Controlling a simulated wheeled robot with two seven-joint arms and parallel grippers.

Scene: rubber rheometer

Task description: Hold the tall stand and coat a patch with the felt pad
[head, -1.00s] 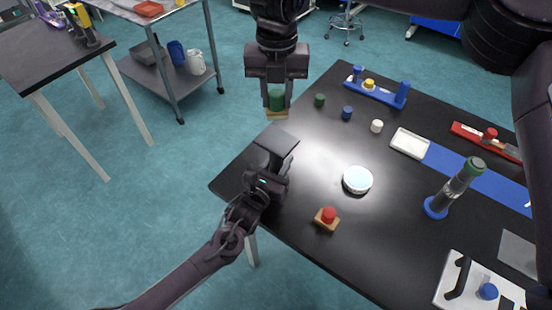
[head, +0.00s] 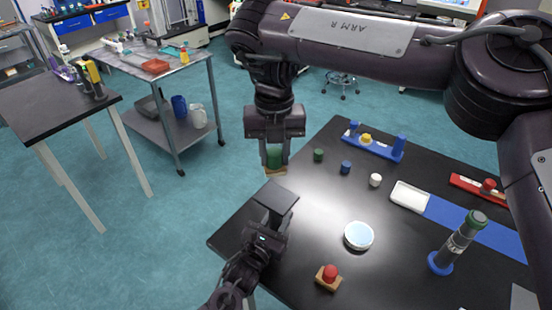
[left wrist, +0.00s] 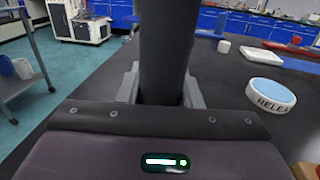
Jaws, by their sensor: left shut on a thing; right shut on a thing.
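The tall stand has a dark column and a flat dark top plate (head: 276,196). My left gripper (head: 266,230) is shut on the column, which also rises between its fingers in the left wrist view (left wrist: 168,45). My right gripper (head: 275,138) points down and is shut on the green handle of the felt pad (head: 275,158). The pad's pale tan base shows just above the plate; whether they touch is unclear. A white round dish (head: 359,236) with a pale blue top sits on the table; its side reads "RELEA…" in the left wrist view (left wrist: 270,93).
A red-knobbed wooden block (head: 328,277) stands near the dish. Small green (head: 319,155), blue (head: 346,168) and white (head: 375,180) pieces stand behind. A blue rack (head: 373,143), white tray (head: 409,196) and upright green-topped tool (head: 459,240) occupy the black table's back and right.

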